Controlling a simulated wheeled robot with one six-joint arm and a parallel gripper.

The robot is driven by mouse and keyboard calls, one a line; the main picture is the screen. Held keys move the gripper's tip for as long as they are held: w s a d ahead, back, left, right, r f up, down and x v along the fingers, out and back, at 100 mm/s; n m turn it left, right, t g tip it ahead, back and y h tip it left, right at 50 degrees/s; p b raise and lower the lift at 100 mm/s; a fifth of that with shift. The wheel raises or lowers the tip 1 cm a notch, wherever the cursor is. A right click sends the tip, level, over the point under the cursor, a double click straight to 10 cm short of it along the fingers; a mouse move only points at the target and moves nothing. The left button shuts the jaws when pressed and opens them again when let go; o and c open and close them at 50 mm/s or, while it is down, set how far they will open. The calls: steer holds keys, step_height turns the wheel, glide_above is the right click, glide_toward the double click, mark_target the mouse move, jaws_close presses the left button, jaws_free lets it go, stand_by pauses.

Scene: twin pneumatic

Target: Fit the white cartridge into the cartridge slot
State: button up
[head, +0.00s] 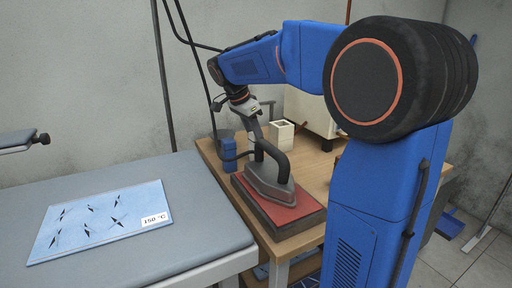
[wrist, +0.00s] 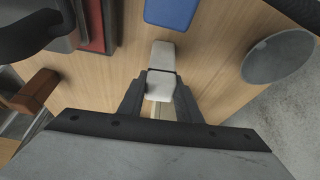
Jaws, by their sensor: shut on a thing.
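The white cartridge (wrist: 161,87) sits between the dark fingers of my gripper (wrist: 160,80) in the wrist view. The gripper is shut on it, and a second pale face of it shows just beyond the fingertips. In the head view my gripper (head: 250,107) is over the wooden table, behind the iron; the cartridge is too small to make out surely there. A cream box with a dark opening on top (head: 280,135) stands on the table to the right of the gripper. I cannot tell whether this is the cartridge slot.
An iron (head: 270,185) rests on a red pad (head: 298,208) at the table's front. A blue block (head: 229,155) and a grey round container (wrist: 278,56) stand nearby. A beige cabinet (head: 310,112) is behind. A padded bench (head: 200,215) lies left.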

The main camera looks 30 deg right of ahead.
steer(key=shift+r, duration=0.15)
steer(key=r, duration=0.9)
steer(key=shift+w+d+r, duration=0.1)
steer(key=shift+d+r, duration=0.1)
steer(key=shift+r, duration=0.05)
steer(key=w+d+r+m, duration=0.1)
steer(key=w+d+r, duration=0.15)
steer(key=d, duration=0.35)
steer(key=w+d+r, duration=0.2)
steer(key=d+r, duration=0.1)
steer(key=d, duration=0.4)
steer(key=shift+s+a+f, duration=0.1)
steer(key=shift+f, duration=2.4)
steer(key=shift+s+f, duration=0.1)
steer(key=shift+f, duration=2.4)
steer(key=shift+f, duration=0.15)
steer(key=o, duration=1.2)
steer(key=shift+c, duration=0.2)
